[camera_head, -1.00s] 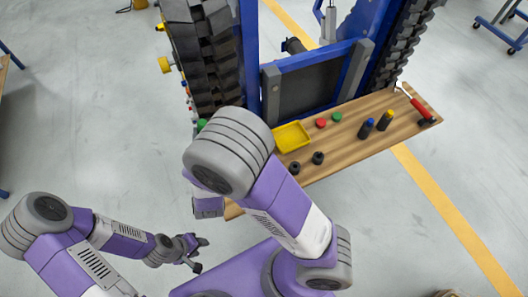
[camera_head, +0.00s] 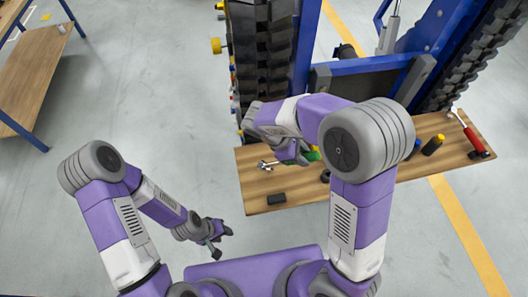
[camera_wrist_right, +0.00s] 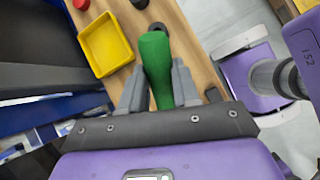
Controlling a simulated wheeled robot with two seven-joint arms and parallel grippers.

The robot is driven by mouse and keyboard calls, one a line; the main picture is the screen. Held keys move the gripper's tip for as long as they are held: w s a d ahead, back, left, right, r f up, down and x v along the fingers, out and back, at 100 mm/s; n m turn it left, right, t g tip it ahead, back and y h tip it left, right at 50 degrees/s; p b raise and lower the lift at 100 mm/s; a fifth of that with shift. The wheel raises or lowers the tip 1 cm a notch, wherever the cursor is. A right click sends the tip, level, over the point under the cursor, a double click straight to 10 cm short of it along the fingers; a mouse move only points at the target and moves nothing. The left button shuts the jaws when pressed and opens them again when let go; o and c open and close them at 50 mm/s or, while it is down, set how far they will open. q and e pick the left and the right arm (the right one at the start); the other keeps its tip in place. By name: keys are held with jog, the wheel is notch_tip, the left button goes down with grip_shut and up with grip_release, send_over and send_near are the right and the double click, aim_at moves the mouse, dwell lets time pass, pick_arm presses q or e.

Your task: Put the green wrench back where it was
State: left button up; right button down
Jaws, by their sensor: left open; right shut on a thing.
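The green wrench has a green handle (camera_head: 313,155) and a silver head (camera_head: 267,165), over the left part of the wooden board (camera_head: 255,203). My right gripper (camera_head: 297,155) is shut on it. In the right wrist view the green handle (camera_wrist_right: 155,65) stands out between the two grey fingers (camera_wrist_right: 157,88); the silver head is out of sight there. I cannot tell whether the wrench touches the board. My left gripper (camera_head: 218,233) is open and empty, off to the left of the board over the floor.
A black block (camera_head: 276,198) lies near the board's front edge. A yellow tray (camera_wrist_right: 105,45) and a red piece (camera_wrist_right: 81,4) are beyond the handle. A red-handled tool (camera_head: 465,130) is at the right end. Tracked carriers rise behind; another table (camera_head: 35,65) is far left.

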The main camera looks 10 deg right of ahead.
jog(key=s+a+f+m+t+y+b, duration=0.25)
jog(key=a+m+y, duration=0.5)
jog(key=m, duration=0.55)
jog(key=shift+m+g, duration=0.25)
jog(key=shift+m, duration=0.05)
jog(key=f+b, duration=0.2)
jog(key=f, duration=0.1)
jog(key=f+b, duration=0.6)
jog(key=shift+a, duration=0.25)
jog(key=c, duration=0.8)
grip_release()
